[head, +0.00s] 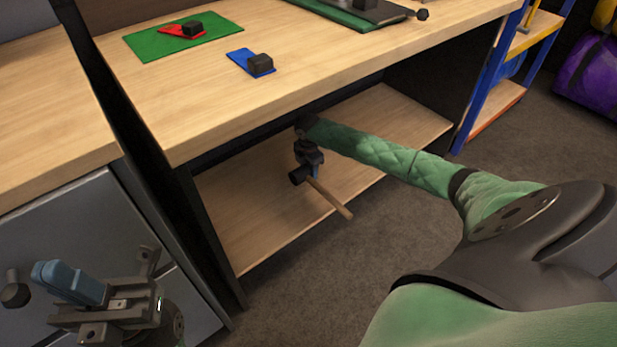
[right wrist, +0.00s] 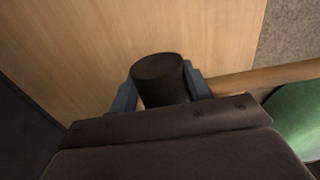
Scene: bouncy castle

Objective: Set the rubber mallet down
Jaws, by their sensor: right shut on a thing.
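The rubber mallet has a black head (head: 297,177) and a wooden handle (head: 331,199). My right gripper (head: 309,170) is shut on the head, in front of the lower wooden shelf (head: 250,215) in the head view. The handle points down and right, across the shelf's front edge in the picture. In the right wrist view the black head (right wrist: 160,80) sits between blue fingers, with the handle (right wrist: 255,77) running right and bare wood behind. I cannot tell whether the mallet touches the shelf. My left gripper (head: 95,285) is at lower left; its jaw opening is unclear.
The worktop (head: 300,75) above the shelf holds a green mat (head: 150,45) with a red piece and black block, and a blue piece (head: 240,57) with another black block. A grey cabinet (head: 80,220) stands left. Blue racking (head: 490,75) stands right. The shelf's visible surface is clear.

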